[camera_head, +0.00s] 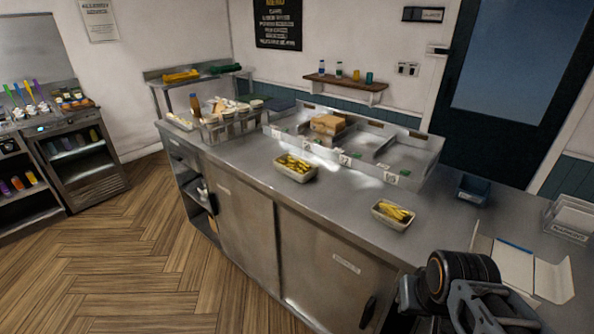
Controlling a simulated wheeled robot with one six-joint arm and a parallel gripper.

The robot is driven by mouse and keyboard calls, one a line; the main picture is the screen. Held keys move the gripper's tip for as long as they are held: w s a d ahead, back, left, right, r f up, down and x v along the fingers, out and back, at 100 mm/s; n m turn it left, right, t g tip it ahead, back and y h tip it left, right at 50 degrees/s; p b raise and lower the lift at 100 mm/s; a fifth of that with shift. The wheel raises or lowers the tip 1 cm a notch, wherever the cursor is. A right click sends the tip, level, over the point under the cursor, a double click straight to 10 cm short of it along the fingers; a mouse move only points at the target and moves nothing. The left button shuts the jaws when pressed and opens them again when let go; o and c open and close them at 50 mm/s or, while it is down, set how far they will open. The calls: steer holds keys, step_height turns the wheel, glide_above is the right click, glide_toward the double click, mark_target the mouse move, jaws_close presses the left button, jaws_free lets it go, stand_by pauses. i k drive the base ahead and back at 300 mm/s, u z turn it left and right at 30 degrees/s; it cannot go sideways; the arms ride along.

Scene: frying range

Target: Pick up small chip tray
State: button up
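Two pale chip trays holding yellow chips stand on the steel counter. The smaller-looking chip tray (393,223) is near the counter's front edge, right of centre. The other chip tray (296,174) is farther left, also near the front edge, and looks a little larger. My arm shows at the lower right, in front of the counter and apart from both trays. I cannot make out its fingertips or whether they are open or shut.
The steel counter (345,194) has bare room between the trays. Behind them is a divided steel station (400,181) with a brown box (327,124). A wire basket (230,128) stands left. An open white carton (520,270) and a small blue container (474,189) are right.

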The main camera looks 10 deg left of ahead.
mark_target(396, 217)
steer(key=z, duration=0.55)
steer(key=k, duration=1.25)
steer(key=u, duration=0.15)
steer(key=i, duration=0.6)
steer(key=u, duration=0.7)
steer(key=i, duration=0.9)
steer(key=z, duration=0.3)
